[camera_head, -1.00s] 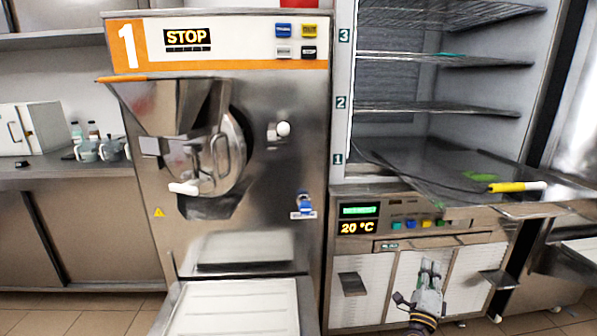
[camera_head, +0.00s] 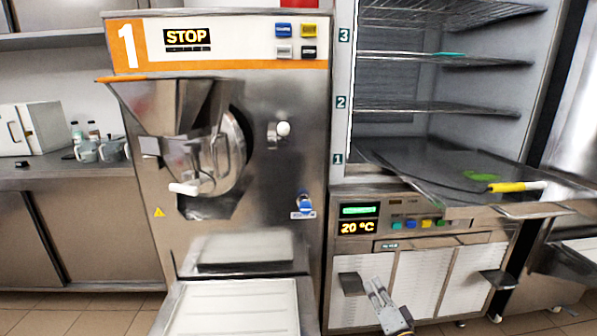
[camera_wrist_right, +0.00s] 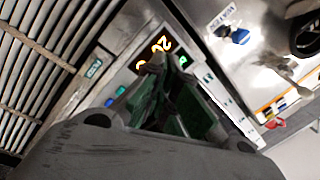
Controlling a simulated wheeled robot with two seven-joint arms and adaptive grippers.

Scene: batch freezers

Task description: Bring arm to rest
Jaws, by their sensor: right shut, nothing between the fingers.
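My right gripper (camera_head: 377,292) is low in the head view, in front of the white louvred lower panel of the freezer cabinet. It is shut and empty, with its fingers pointing up and a little left. In the right wrist view the dark gripper body fills the bottom, and the fingers (camera_wrist_right: 165,85) point toward the cabinet's control panel. I cannot tell whether the fingers touch anything there. My left gripper is not in the head view.
The batch freezer (camera_head: 250,110) marked 1 stands left of the cabinet. A tray (camera_head: 420,170) with a yellow-handled tool (camera_head: 508,187) juts out at level 1. A counter (camera_head: 80,175) stands at the left. A white tray (camera_head: 235,306) sits low in front.

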